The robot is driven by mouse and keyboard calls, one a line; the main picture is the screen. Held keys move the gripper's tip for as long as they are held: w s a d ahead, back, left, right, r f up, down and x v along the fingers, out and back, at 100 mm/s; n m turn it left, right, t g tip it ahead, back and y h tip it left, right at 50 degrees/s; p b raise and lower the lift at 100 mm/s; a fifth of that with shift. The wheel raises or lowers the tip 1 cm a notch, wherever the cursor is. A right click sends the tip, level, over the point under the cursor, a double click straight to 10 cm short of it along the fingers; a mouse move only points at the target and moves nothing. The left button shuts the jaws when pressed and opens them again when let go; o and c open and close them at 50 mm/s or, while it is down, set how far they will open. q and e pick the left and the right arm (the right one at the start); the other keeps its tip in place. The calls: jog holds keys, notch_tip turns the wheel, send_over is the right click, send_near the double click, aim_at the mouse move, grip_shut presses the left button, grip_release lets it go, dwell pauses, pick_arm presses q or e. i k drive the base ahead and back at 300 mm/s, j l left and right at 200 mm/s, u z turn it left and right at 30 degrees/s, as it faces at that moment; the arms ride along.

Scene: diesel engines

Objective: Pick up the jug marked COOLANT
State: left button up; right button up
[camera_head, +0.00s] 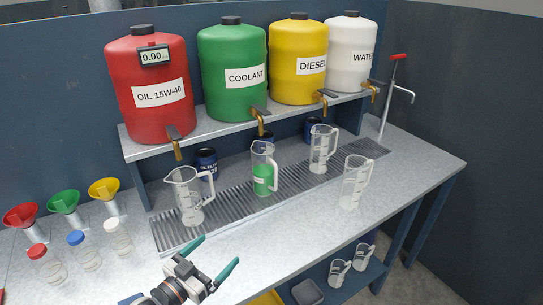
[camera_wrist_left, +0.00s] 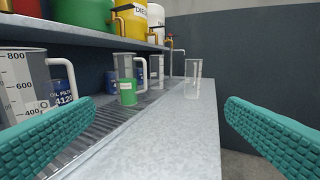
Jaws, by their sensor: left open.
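A clear jug (camera_head: 264,180) holding green liquid stands upright on the grated drip tray, below the tap of the green tank labelled COOLANT (camera_head: 244,77). It also shows in the left wrist view (camera_wrist_left: 127,92), with a small white label too small to read. My right gripper is not in view.
The drip tray (camera_head: 160,237) runs along the bench under a shelf of red, green, yellow and white tanks with brass taps. Blue cans (camera_head: 206,162) stand behind the jugs. Funnels and small bottles (camera_head: 118,237) are at left. The bench front (camera_head: 300,220) is clear.

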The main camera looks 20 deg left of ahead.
aim_at(265, 169)
jog(key=i+j, duration=0.1)
jog(key=i, duration=1)
